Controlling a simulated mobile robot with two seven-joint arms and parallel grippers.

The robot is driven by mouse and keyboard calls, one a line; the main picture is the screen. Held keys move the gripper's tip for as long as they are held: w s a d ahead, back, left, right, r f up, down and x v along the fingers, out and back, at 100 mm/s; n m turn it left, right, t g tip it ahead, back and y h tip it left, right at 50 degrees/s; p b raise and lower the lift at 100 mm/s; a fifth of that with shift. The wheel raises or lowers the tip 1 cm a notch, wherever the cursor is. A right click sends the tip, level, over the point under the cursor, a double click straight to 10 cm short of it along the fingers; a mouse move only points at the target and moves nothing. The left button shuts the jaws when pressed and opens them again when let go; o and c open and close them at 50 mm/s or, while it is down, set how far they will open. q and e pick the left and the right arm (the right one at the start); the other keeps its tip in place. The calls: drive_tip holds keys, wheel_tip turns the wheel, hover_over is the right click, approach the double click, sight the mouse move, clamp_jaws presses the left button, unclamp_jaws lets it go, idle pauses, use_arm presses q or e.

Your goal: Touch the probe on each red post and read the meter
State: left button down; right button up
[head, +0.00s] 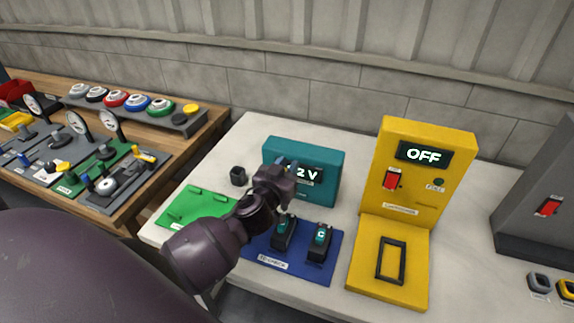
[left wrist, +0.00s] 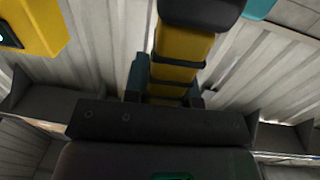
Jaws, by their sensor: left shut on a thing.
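The teal meter box (head: 322,190) stands at the middle of the white table. Its screen is partly hidden by my left gripper, and "2 V" shows. My left gripper (head: 284,168) is in front of the meter, above the blue mat (head: 331,273). In the left wrist view it is shut on the probe (left wrist: 182,55), which is yellow with black bands. The probe's tip cannot be made out. Two dark units stand on the blue mat, a left one (head: 281,238) and a right one (head: 319,246) lettered "C". Their red posts are too small to tell clearly. My right gripper is not in view.
A yellow box (head: 408,205) with an "OFF" screen and red switch stands right of the meter. A green mat (head: 185,206) and small black cup (head: 238,176) are left. A grey box (head: 545,190) stands far right. A wooden bench (head: 205,128) with gauges is at left.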

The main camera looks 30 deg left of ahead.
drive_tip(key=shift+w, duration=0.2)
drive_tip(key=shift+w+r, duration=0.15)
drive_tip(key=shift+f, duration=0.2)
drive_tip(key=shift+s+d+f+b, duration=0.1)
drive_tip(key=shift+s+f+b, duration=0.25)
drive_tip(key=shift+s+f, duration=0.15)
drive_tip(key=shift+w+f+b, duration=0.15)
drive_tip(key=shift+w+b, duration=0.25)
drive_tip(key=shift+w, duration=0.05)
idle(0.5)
